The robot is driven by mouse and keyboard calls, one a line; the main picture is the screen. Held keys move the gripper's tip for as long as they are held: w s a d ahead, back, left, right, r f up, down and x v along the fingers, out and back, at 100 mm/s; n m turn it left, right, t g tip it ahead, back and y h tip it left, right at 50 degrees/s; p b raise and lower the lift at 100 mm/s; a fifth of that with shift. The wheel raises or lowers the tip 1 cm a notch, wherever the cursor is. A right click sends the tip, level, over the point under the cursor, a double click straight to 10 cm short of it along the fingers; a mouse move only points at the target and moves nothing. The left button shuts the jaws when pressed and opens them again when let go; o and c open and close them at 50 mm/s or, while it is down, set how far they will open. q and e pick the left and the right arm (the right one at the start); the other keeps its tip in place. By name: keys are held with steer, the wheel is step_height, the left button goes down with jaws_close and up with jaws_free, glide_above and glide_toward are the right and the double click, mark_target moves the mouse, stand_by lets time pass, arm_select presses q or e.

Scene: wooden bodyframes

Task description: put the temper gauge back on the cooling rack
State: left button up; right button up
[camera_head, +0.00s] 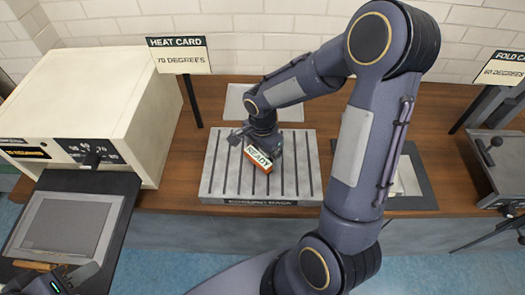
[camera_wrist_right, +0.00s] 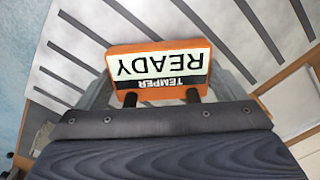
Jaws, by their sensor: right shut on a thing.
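The temper gauge (camera_head: 258,159) is a small orange block with a white "READY" label. It is at the middle of the slatted grey cooling rack (camera_head: 222,180) in the head view, tilted a little. My right gripper (camera_head: 262,146) is shut on the gauge from above. In the right wrist view the gauge (camera_wrist_right: 160,66) sits between the fingers, its label upside down, with the rack's slats behind it. I cannot tell whether its underside touches the rack. My left gripper (camera_head: 62,278) shows only partly at the bottom left corner, and its jaws are not clear.
A cream heater box (camera_head: 95,95) with a dial stands at left, a dark-framed plate (camera_head: 68,225) before it. A "HEAT CARD" sign (camera_head: 180,57) stands behind. A folding device (camera_head: 495,160) is at far right. Bare wooden bench (camera_head: 190,150) lies left of the rack.

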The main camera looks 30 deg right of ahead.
mark_target(262, 153)
steer(key=shift+f, duration=0.15)
steer(key=o, duration=0.9)
steer(key=shift+o, duration=0.2)
step_height(262, 153, up, 11)
steer(key=s+a+r+n+t+y, duration=0.2)
steer(key=s+n, duration=0.4)
steer(key=s, duration=0.2)
steer(key=s+a+r+n+t+y, duration=0.1)
steer(key=s+a+r+n+t, duration=0.1)
steer(key=s+n, duration=0.5)
steer(key=shift+s+a+r+n+t+y, duration=0.2)
steer(key=shift+s+r+n+t+y, duration=0.15)
steer(key=shift+s+r+t, duration=0.4)
steer(key=shift+s+f, duration=0.15)
steer(key=shift+s, duration=0.1)
